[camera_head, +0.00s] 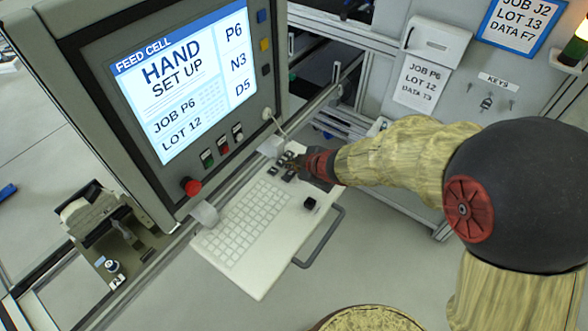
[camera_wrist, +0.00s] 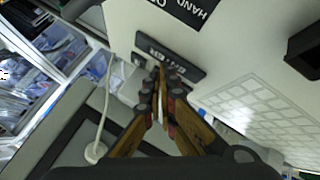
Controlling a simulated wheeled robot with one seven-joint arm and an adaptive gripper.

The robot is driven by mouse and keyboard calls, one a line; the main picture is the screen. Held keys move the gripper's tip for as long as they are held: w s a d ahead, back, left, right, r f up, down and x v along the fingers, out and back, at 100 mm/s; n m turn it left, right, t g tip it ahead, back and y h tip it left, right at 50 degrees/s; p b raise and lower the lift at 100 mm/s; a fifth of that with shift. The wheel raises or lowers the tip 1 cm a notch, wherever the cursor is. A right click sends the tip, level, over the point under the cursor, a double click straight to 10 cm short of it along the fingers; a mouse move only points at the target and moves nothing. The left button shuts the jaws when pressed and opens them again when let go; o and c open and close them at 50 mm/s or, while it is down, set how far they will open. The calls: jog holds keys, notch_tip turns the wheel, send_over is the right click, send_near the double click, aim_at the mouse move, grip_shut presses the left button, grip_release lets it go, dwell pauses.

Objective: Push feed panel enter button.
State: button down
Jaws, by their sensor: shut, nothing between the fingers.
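The feed panel (camera_head: 190,75) stands at the left, its lit screen reading "FEED CELL, HAND SET UP". A white keyboard shelf (camera_head: 243,262) juts out below it. My gripper (camera_head: 291,165) is shut and empty over the shelf's far end, among small dark keys. In the wrist view my fingertips (camera_wrist: 160,76) are together at a dark plate (camera_wrist: 185,66) with small pale lettering, too small to read surely. The fingers partly cover it. I cannot tell whether they touch it, or which key is enter.
A black knob (camera_head: 310,203) stands on the shelf, near a grey handle bar (camera_head: 325,240). A red button (camera_head: 190,186) and several small switches line the panel's lower edge. A white cable (camera_wrist: 102,125) runs beside my fingers. A notice board with keys stands behind.

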aim_at(292, 171)
jog(key=shift+f+b, duration=0.3)
jog(key=shift+f, duration=0.15)
jog(key=shift+r, duration=0.1)
dwell(0.5)
jog(key=shift+r+p, duration=0.9)
jog(key=shift+p, duration=0.15)
notch_tip(292, 171, up, 5)
jog(key=p, duration=0.5)
dwell(0.4)
